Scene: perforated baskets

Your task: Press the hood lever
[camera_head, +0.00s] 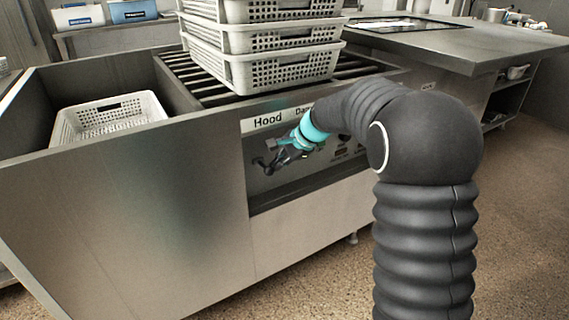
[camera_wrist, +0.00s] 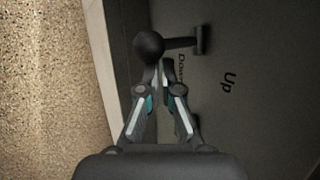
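The hood lever has a dark round knob (camera_wrist: 148,47) at the end of a short bar (camera_wrist: 180,43) in the wrist view. It sits on a dark panel printed "Up" and "Down". My gripper (camera_wrist: 158,78) has its fingers drawn together, with the tips right by the knob. The knob overlaps the tip area, so I cannot tell whether they touch. In the head view my gripper (camera_head: 272,160) is in the recess under the "Hood" label (camera_head: 268,120). There the lever is hard to tell from the fingers.
Stacked perforated baskets (camera_head: 265,65) stand on rollers above the recess. Another basket (camera_head: 72,128) sits in the left bay. Further controls (camera_head: 343,152) lie right of my gripper, partly behind my arm. A metal counter (camera_head: 455,45) is at the right, with open floor in front.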

